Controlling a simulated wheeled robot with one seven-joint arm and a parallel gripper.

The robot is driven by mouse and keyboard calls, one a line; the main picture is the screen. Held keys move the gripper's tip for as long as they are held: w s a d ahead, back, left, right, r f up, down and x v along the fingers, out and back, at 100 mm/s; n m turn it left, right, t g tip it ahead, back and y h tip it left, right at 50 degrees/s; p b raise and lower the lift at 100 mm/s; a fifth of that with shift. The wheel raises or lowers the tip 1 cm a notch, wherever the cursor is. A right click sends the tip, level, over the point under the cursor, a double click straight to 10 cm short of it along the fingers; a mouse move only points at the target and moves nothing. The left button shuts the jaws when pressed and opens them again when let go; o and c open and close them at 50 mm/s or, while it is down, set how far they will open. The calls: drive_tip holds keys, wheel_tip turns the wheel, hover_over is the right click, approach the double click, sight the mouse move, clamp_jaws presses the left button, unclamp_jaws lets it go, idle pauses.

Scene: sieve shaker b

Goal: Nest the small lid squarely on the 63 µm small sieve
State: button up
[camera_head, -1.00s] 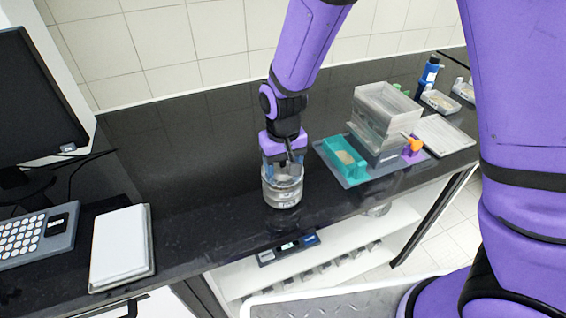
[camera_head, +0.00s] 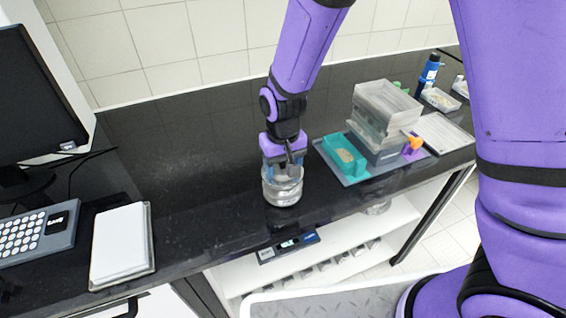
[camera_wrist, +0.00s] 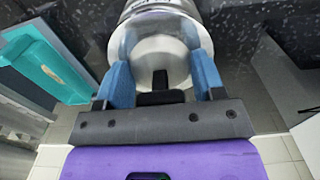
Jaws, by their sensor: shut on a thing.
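A short stack of round metal sieves (camera_head: 283,190) stands upright on the black bench, near its front edge. My gripper (camera_head: 283,165) points down at the top of the stack. In the wrist view, its two blue fingers (camera_wrist: 162,72) are shut on opposite sides of a round, shiny metal piece, which looks like the small lid (camera_wrist: 160,48). A label shows on the metal wall below, too small to read. The fingers and wrist hide much of the lid's rim, so I cannot tell whether it sits level or fully down on the sieve.
To the right, a grey tray holds a teal box (camera_head: 344,157) and stacked clear containers (camera_head: 385,112). A white flat pad (camera_head: 121,243), a keypad (camera_head: 38,235) and a monitor (camera_head: 35,95) are at left. The bench left of the stack is clear.

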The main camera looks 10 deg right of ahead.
drive_tip(key=o, duration=1.1)
drive_tip(key=shift+r, duration=3.5)
